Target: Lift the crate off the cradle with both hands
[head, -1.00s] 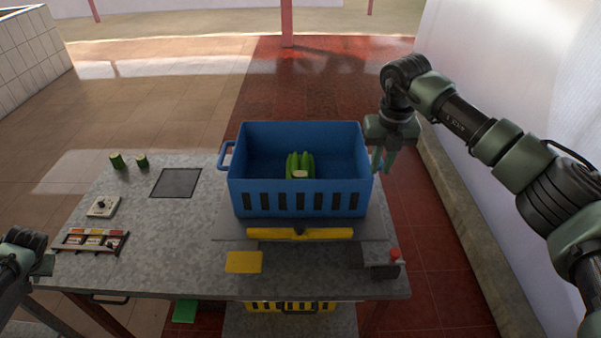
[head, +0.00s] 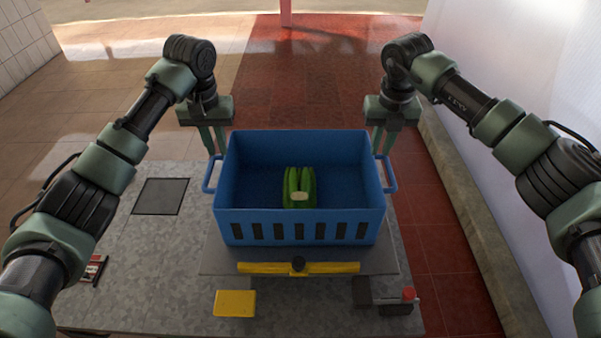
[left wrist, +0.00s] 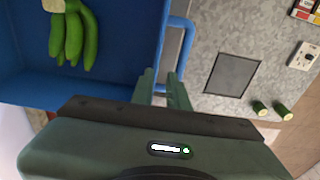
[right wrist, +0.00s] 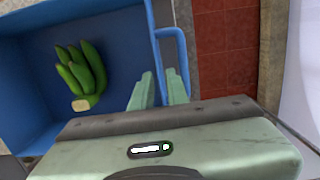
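The blue crate (head: 300,217) sits on the grey cradle plate (head: 222,262), which has a yellow bar (head: 265,268) in front. Green, banana-like fruit (head: 300,184) lies inside the crate. My left gripper (head: 214,150) is at the crate's left handle (head: 208,180), fingers pointing down and apart. The left wrist view shows its open fingers (left wrist: 161,76) over the crate edge and handle. My right gripper (head: 382,150) is likewise above the right handle (head: 391,175). The right wrist view shows its fingers (right wrist: 161,74) apart near that handle. Neither is visibly closed on a handle.
The grey worktop (head: 150,255) has a dark square panel (head: 160,196) on the left. A yellow block (head: 234,303) and a red-knobbed device (head: 404,298) lie in front of the cradle. A white wall (head: 510,70) stands to the right.

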